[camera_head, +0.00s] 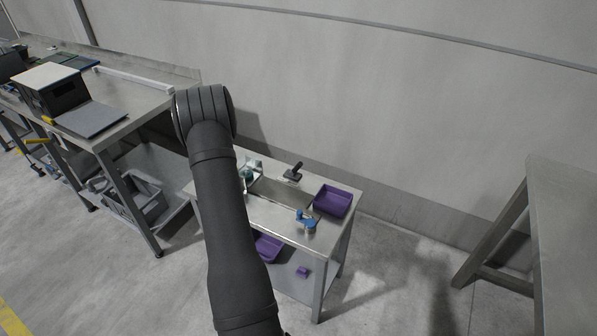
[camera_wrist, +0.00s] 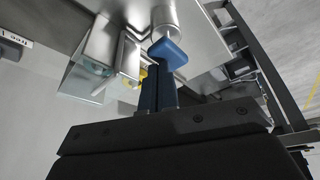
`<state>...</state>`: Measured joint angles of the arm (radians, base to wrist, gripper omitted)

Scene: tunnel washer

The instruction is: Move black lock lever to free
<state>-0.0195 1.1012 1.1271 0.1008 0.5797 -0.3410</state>
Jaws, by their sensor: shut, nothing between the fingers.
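A white label (camera_wrist: 14,39) at the left edge of the wrist view reads upside down, apparently "Free", and is partly cut off. I cannot make out the black lever in the wrist view.
The low metal table (camera_head: 283,227) carries a purple bin (camera_head: 333,201), a blue fitting (camera_head: 306,221) and a greenish part (camera_head: 247,174) beside my arm. A metal cylinder (camera_wrist: 165,17) lies close beyond my fingertips.

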